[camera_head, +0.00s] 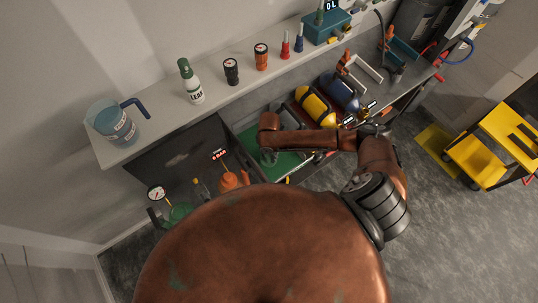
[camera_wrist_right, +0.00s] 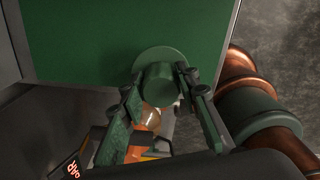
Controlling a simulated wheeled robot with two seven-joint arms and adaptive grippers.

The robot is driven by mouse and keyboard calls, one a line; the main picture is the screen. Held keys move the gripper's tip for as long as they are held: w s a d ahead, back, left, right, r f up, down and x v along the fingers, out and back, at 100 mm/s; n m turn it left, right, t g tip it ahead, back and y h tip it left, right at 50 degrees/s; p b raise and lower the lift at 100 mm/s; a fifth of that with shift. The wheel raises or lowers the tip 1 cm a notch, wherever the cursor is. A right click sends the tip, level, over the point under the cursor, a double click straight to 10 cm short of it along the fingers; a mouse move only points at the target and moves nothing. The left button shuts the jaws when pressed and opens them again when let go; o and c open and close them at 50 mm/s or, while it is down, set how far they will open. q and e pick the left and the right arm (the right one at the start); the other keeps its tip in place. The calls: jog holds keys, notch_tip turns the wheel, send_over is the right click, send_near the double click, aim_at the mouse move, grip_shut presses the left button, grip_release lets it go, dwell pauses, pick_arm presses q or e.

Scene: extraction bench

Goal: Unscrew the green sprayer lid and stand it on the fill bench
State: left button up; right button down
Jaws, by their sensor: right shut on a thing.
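The green lid (camera_wrist_right: 158,84) is a round cap with a wider flange in the right wrist view. My right gripper (camera_wrist_right: 162,82) is shut on it, one finger on each side. Behind it is the green surface (camera_wrist_right: 85,35) of the bench; whether the lid touches it I cannot tell. In the head view my right gripper (camera_head: 268,157) is over the green mat (camera_head: 296,163), and its arm hides part of the mat. An orange sprayer (camera_head: 230,181) with a small red readout stands left of the gripper. My left gripper is not in view.
A shelf along the wall holds a blue jug (camera_head: 113,122), a white LEAF bottle (camera_head: 193,90) and several small containers. Yellow (camera_head: 314,105) and blue (camera_head: 340,92) cylinders lie right of the mat. A gauge (camera_head: 156,193) is at lower left. A yellow cart (camera_head: 480,160) stands right.

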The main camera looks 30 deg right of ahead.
jog(key=shift+f, duration=0.55)
jog(key=c, duration=1.4)
grip_release()
notch_tip(320, 180, up, 12)
jog(key=shift+f, duration=0.1)
jog(key=shift+a, duration=0.1)
